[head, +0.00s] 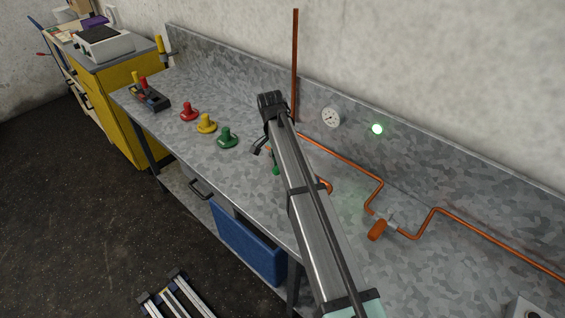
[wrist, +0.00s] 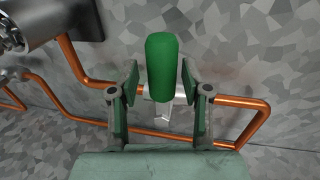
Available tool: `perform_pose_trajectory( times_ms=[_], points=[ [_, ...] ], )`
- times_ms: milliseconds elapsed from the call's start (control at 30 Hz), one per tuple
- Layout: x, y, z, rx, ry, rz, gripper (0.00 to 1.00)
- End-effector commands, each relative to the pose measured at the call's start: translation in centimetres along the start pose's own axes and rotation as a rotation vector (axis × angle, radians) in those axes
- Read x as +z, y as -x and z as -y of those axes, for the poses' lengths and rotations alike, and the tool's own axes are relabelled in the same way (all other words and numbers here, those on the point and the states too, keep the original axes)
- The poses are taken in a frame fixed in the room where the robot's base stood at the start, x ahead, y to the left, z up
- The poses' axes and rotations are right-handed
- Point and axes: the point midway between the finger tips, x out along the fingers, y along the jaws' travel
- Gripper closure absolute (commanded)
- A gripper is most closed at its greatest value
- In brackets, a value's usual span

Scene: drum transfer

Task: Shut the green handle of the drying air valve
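The green valve handle (wrist: 163,68) stands between the two fingers of my gripper (wrist: 160,82) in the wrist view. My gripper is open, with one finger on each side of the handle. A gap shows at the left finger; the right finger is very close, and I cannot tell if it touches. The silver valve body (wrist: 160,108) shows below the handle, on a copper pipe (wrist: 239,102). In the head view my arm hides most of the gripper and valve; a small green tip (head: 276,170) shows beside the arm.
An orange-handled valve (head: 377,229) sits on the copper pipe at the right. A gauge (head: 330,117) and a lit green lamp (head: 377,129) are on the backboard. Red (head: 188,111), yellow (head: 206,123) and green (head: 227,138) knobbed pieces stand on the bench to the left.

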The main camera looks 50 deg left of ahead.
Motion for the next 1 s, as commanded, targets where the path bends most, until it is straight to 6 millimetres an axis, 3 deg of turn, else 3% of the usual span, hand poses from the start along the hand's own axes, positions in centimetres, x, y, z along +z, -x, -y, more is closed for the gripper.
perform_pose_trajectory(
  times_ms=[300, 467, 1000],
  points=[
    [-0.1, 0.2, 0.1, -0.003, -0.003, -0.002, 0.44],
    [-0.1, 1.4, 0.2, -0.004, -0.003, -0.003, 0.44],
    [-0.1, 10.6, 0.1, -0.003, -0.002, -0.002, 0.44]
  ],
)
